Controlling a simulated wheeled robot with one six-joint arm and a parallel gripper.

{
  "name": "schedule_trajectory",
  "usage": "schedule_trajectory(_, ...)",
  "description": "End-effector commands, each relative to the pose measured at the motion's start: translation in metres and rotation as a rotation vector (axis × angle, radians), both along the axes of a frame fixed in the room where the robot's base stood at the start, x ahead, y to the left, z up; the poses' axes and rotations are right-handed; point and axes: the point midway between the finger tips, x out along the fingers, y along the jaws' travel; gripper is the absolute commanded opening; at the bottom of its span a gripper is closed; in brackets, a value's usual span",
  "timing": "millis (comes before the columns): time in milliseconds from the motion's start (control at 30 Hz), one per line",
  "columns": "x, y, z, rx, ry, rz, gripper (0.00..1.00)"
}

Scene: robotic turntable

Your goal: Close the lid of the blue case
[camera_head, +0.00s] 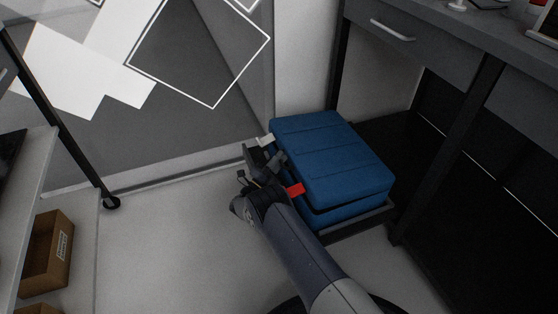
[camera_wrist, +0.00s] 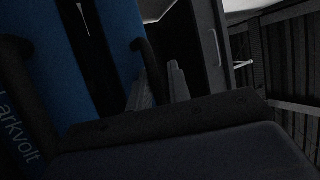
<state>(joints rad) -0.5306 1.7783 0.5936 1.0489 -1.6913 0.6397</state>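The blue case (camera_head: 330,160) lies flat on a low dark stand, its ribbed lid on top. The lid is down over the base, with a dark gap along the near edge. My gripper (camera_head: 264,163) is at the case's left side, close to a pale tab (camera_head: 266,140) and a red tab (camera_head: 295,190). In the wrist view, two blue panels of the case (camera_wrist: 122,30) show with a black gap between them. My gripper's ridged fingers (camera_wrist: 160,90) stand apart there, a dark curved piece between them. Whether they touch the case is hard to tell.
A dark desk (camera_head: 430,50) with a drawer stands over the right side, its leg close to the case. The pale floor (camera_head: 165,240) left of my arm is clear. A grey wall is behind.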

Motion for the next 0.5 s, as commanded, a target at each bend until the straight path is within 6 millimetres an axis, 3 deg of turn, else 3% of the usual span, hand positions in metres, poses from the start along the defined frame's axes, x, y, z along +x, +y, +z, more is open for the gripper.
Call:
schedule_trajectory(167,-0.013,0.012,-0.008,-0.001,0.004,0.002,0.20)
schedule_trajectory(500,-0.058,0.051,-0.037,-0.001,0.002,0.002,0.20)
